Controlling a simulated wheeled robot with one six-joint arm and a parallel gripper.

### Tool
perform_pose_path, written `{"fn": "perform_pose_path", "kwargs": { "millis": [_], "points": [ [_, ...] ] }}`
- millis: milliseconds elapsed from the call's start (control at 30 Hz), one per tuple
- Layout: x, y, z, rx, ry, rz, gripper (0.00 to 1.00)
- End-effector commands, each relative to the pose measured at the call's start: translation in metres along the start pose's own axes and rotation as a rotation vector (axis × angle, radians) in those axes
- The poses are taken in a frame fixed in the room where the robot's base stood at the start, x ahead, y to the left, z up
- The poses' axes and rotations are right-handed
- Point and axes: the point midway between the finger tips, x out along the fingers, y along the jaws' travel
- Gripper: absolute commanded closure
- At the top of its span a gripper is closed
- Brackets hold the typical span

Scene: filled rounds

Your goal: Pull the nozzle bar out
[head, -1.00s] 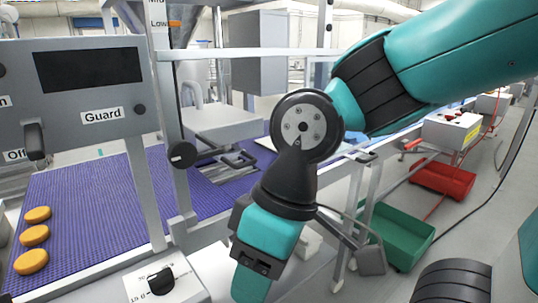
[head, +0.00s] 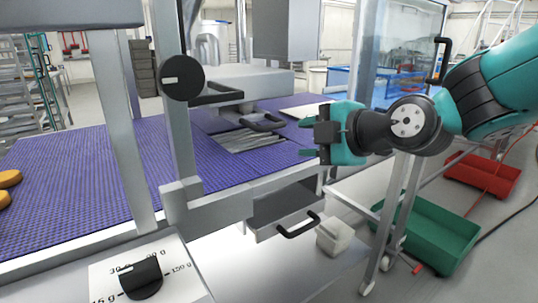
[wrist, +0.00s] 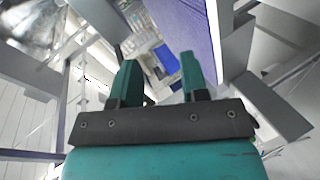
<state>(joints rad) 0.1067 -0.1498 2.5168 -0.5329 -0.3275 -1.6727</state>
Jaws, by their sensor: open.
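The filling head is a grey block (head: 240,84) above the purple belt (head: 80,175). Beneath it a grey part with a black loop handle (head: 262,124) sticks out towards the right; it looks like the nozzle bar, though I cannot be sure. A silver plate (head: 250,142) lies below it on the belt. My gripper (head: 308,137) is open and empty, pointing left, to the right of that handle and apart from it. In the wrist view its two teal fingers (wrist: 159,80) stand apart with nothing between them; the handle is not recognisable there.
A second black handle (head: 214,97) is on the filling head's front. A drawer-like box with a black handle (head: 298,226) sits under the belt, beside a pale block (head: 334,236). An upright post with a black knob (head: 182,78) stands at left. Green (head: 428,236) and red (head: 484,174) bins lie right.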

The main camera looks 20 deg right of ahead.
Motion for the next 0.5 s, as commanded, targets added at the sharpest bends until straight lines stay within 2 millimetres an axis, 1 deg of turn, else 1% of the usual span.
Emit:
{"fn": "perform_pose_path", "kwargs": {
  "millis": [33,100,200,367,500],
  "points": [
    [0.006,-0.005,0.014,-0.073,-0.026,0.054,0.59],
    [0.007,0.001,0.025,-0.162,-0.056,0.112,0.59],
    [0.007,0.008,0.033,-0.235,-0.085,0.156,0.59],
    [0.010,0.016,0.033,-0.262,-0.088,0.167,0.59],
    [0.018,0.021,0.032,-0.261,-0.079,0.163,0.59]
  ]
}}
